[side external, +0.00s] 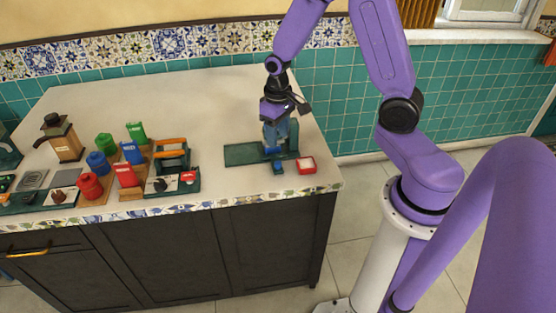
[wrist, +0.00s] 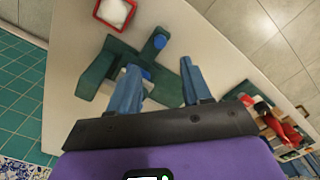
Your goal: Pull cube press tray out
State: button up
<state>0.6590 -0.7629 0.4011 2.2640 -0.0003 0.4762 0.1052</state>
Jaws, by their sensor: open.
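The cube press is a dark green piece with a flat base (side external: 240,155) and a raised block, near the right end of the counter; its green body (wrist: 100,68) also shows in the wrist view. A small tray-like green piece with a blue knob (side external: 278,168) sticks out at its front; the knob (wrist: 160,42) is clear in the wrist view. My gripper (side external: 275,145) points down over the press. In the wrist view my gripper (wrist: 162,75) has its blue fingers spread, with part of the press between them. I cannot tell whether the fingers touch it.
A red square dish (side external: 315,169) with white contents stands right of the press. Red, blue and green canisters (side external: 96,164), a green tool holder with an orange handle (side external: 171,143) and a wooden grinder (side external: 66,145) stand to the left. The counter behind the press is clear.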

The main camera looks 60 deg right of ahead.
aim_at(278, 162)
notch_tip(278, 162, down, 10)
dwell(0.6)
